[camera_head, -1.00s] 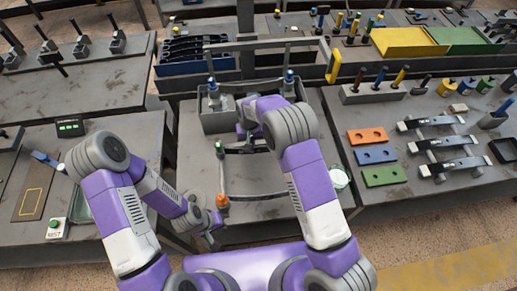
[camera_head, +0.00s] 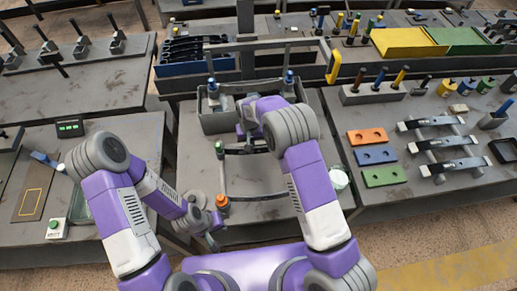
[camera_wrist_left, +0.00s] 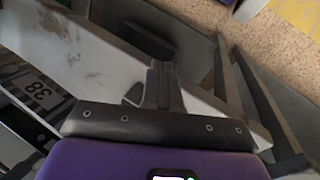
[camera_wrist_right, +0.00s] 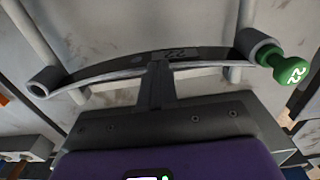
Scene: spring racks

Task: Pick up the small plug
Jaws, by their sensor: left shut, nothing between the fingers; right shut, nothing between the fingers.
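Several small plugs show in the head view. A green-topped plug (camera_head: 219,148) stands at the left end of a dark leaf spring (camera_head: 248,149), and an orange plug (camera_head: 222,201) stands nearer to me. I cannot tell which is the small plug. In the right wrist view the green plug (camera_wrist_right: 290,69) reads 22 and sits at the spring's right eye. My right gripper (camera_wrist_right: 160,72) is shut and empty at the spring's middle; contact is unclear. My left gripper (camera_wrist_left: 163,72) is shut and empty near the table's front edge, beside the orange plug in the head view.
A grey bin (camera_head: 215,119) with two blue-topped pins stands behind the spring. On the right table are orange, blue and green plates (camera_head: 384,176) and several springs (camera_head: 447,166). A button box (camera_head: 56,228) sits at left. The central table's front is fairly clear.

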